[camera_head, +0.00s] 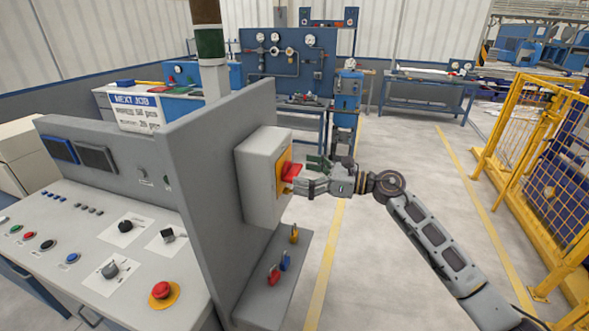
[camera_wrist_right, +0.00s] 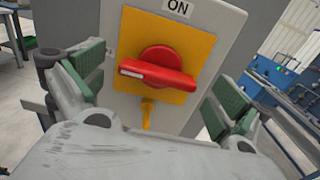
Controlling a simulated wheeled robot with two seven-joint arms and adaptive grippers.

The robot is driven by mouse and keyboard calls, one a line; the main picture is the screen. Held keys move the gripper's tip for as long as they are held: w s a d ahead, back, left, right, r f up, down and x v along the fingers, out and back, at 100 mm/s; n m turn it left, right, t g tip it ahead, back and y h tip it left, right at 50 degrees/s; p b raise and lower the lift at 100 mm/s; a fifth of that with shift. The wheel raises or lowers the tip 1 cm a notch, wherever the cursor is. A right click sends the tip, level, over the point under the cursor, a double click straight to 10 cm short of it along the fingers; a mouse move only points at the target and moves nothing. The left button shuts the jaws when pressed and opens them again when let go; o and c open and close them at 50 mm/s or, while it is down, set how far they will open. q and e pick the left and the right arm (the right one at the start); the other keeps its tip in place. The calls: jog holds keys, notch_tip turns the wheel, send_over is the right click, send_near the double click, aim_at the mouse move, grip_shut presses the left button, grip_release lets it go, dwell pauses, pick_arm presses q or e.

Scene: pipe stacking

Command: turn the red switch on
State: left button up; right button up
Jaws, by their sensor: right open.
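The red switch (camera_head: 290,171) is a rotary handle on a yellow plate, on the front of a grey box (camera_head: 262,178) fixed to the side of the console panel. In the right wrist view the red switch (camera_wrist_right: 157,70) sits on its yellow plate (camera_wrist_right: 190,45) under an "ON" label (camera_wrist_right: 178,6). Its handle lies roughly crosswise, tilted slightly in the picture. My right gripper (camera_head: 300,178) is open at the switch. In the wrist view its green-padded fingers stand on either side of the handle, apart from it. My left gripper is not in view.
The grey console (camera_head: 90,235) with buttons and knobs fills the left. A ledge (camera_head: 285,290) below the box carries red, blue and yellow padlocks. A yellow fence (camera_head: 540,150) stands at the right. Open floor lies between.

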jog(key=shift+x, duration=1.35)
jog(key=c, duration=0.9)
jog(key=shift+c, duration=0.2)
jog(key=shift+m+p, duration=0.3)
jog(key=shift+p, duration=0.05)
jog(key=m+p, duration=0.1)
jog(key=m, duration=0.2)
jog(key=shift+w+d, duration=0.1)
jog(key=shift+w+m+p, duration=0.1)
jog(key=shift+m+p, duration=0.75)
jog(key=shift+m, duration=0.85)
